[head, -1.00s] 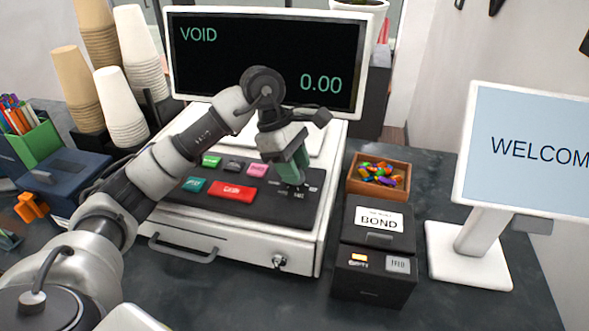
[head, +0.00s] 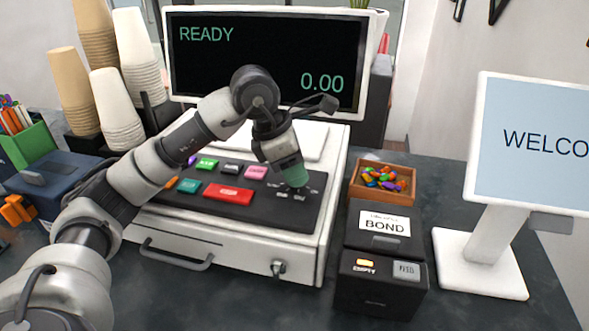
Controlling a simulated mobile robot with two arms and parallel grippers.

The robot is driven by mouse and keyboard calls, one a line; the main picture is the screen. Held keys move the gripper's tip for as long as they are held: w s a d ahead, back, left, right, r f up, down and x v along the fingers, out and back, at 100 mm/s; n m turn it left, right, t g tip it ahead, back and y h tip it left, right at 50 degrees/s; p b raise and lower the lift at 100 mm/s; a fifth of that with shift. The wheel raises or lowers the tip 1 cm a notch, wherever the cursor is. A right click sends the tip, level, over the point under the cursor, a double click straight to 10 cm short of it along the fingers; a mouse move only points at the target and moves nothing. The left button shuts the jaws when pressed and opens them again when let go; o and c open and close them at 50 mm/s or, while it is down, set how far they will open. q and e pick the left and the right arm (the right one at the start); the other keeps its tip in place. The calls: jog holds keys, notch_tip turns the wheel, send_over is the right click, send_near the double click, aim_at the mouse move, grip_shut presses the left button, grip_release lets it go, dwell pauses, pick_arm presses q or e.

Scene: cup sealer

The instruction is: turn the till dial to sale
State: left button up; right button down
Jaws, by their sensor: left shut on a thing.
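The till (head: 225,240) stands in the middle of the counter. Its screen (head: 265,60) reads READY and 0.00. The till dial (head: 299,190) is at the right end of the dark key panel, with small labels around it that are too small to read. My left gripper (head: 293,180) comes down over the dial from above, with its green fingers shut on it. The fingers hide most of the dial, so I cannot see where it points. My right gripper is not in view.
Coloured keys, including a red one (head: 229,195), lie left of the dial. A black BOND box (head: 380,262) and a wooden tray of colourful bits (head: 356,186) stand right of the till. A WELCOME screen (head: 535,130) is farther right. Stacked cups (head: 118,110) stand at left.

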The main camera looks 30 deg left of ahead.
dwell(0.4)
pick_arm(q)
jog(key=o, duration=0.9)
jog(key=shift+r, duration=0.1)
jog(key=b+v, duration=0.1)
jog(key=v, duration=0.9)
jog(key=shift+a+r, duration=0.1)
jog(key=shift+r, duration=0.25)
